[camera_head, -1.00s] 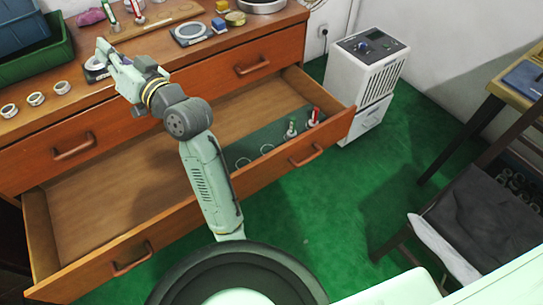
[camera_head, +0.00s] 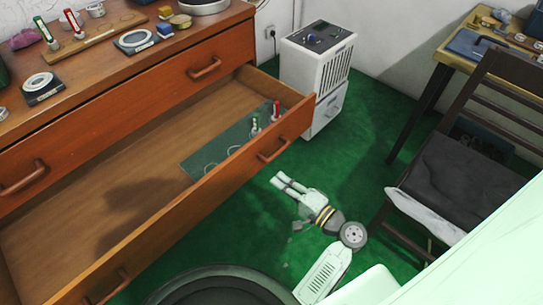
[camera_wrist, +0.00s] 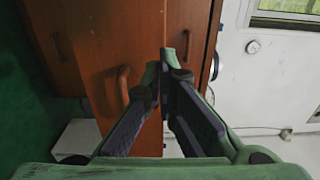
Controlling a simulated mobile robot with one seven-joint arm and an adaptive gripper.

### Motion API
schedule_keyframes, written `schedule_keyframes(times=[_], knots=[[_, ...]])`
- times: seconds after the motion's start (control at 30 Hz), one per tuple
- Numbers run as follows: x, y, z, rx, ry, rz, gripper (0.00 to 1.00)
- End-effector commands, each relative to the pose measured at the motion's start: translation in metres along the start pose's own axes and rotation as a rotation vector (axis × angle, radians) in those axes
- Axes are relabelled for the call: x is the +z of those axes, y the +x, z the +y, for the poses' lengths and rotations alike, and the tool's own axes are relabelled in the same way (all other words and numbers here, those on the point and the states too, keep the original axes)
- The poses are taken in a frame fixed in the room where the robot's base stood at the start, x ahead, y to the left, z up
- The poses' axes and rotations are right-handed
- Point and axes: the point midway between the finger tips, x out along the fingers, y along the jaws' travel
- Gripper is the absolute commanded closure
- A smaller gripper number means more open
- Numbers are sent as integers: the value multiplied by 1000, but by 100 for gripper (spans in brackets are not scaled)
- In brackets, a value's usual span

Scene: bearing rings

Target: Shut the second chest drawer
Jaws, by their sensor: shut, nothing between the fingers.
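The second chest drawer (camera_head: 190,215) is pulled far out under the shut top drawer. Its front has two brown handles (camera_head: 274,148). A green mat (camera_head: 205,160) lies inside at the right end, with rings and a red and a green upright piece (camera_head: 276,110) on it. My gripper (camera_head: 283,181) is shut and empty, out in front of the drawer's right part, apart from it in the head view. In the wrist view, a drawer front with a handle (camera_wrist: 122,85) shows beyond my fingers (camera_wrist: 166,68); I cannot tell the distance.
The chest top (camera_head: 110,70) holds ring stands, a board and small tins. A white appliance (camera_head: 315,75) stands close to the drawer's right end. A dark chair (camera_head: 455,175) and a side table (camera_head: 440,75) stand at right. Green floor is clear around my gripper.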

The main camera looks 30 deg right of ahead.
Motion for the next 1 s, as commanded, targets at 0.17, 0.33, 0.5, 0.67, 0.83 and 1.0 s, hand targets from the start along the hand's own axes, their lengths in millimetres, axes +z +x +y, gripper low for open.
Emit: schedule_keyframes(times=[0.17,0.33,0.5,0.67,0.83,1.0], knots=[[1,37,-3,1,1,-4,100],[0,74,-3,0,0,-3,100],[0,103,-3,2,-2,-2,100],[0,119,-1,2,-1,-1,100],[0,124,0,2,-2,0,100],[0,124,0,2,-2,0,100]])
